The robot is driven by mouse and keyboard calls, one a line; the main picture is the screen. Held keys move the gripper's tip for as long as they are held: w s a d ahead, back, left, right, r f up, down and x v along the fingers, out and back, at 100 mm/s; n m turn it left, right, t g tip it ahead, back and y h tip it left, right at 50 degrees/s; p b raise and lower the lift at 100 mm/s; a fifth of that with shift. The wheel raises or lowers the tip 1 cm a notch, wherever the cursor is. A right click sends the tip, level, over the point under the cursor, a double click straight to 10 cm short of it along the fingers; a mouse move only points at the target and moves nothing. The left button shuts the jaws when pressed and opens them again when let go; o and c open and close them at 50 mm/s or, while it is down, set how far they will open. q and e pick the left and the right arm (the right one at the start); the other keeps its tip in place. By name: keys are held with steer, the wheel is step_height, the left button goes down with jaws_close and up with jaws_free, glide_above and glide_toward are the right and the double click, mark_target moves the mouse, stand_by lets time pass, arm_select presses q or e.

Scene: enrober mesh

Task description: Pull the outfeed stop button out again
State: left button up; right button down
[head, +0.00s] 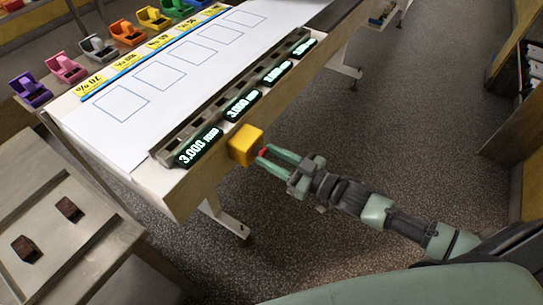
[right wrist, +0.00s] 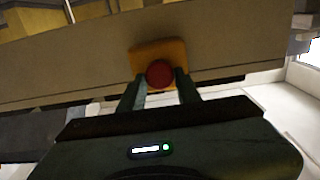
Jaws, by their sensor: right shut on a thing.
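The outfeed stop button is a red round knob (right wrist: 160,73) on a yellow box (head: 245,145) fixed to the side edge of the white-topped table. The yellow box also shows in the right wrist view (right wrist: 142,52). My right gripper (head: 267,155) reaches in from the right, and its two fingers are shut on the red knob, one on each side. In the head view only a little red (head: 263,153) shows between the fingertips. I cannot tell from these views how far the knob stands out from the box. My left gripper is not in view.
The white table (head: 118,155) carries a row of displays (head: 243,104) along its near edge and coloured tape dispensers (head: 66,68) behind. A metal surface with dark pieces (head: 68,208) stands at the lower left. The floor (head: 400,110) right of the table is clear.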

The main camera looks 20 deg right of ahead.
steer(key=shift+s+d+p, duration=0.45)
steer(key=shift+s+p, duration=0.1)
steer(key=shift+a, duration=0.1)
steer(key=c, duration=1)
jaws_free()
steer(key=shift+b+v, duration=0.6)
steer(key=shift+v, duration=3.45)
steer(key=shift+w, duration=0.1)
